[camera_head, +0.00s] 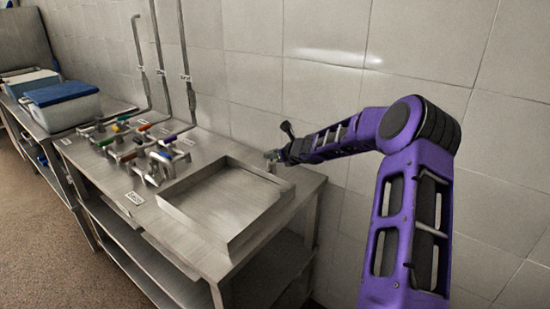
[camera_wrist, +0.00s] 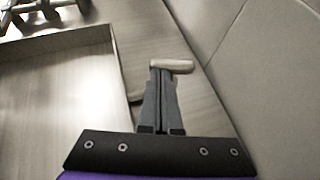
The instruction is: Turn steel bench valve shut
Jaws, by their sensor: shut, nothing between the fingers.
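My gripper (camera_head: 274,156) is at the back right corner of the steel bench, beside the tiled wall. In the wrist view, my gripper (camera_wrist: 161,82) is shut, its two dark fingers together with nothing between them. A pale, rounded bar like a valve lever (camera_wrist: 173,66) lies crosswise just beyond the fingertips. It looks very close to them, but I cannot tell if they touch. The valve body under it is mostly hidden by the fingers. In the head view only a small metal bit of it (camera_head: 271,167) shows below the gripper.
The steel bench (camera_head: 210,258) holds a shallow square tray (camera_head: 250,243) left of the gripper. Several pipe valves with coloured handles (camera_head: 135,150) stand farther left. A blue-lidded box (camera_head: 70,108) is at the far left. The tiled wall (camera_head: 320,95) is close behind.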

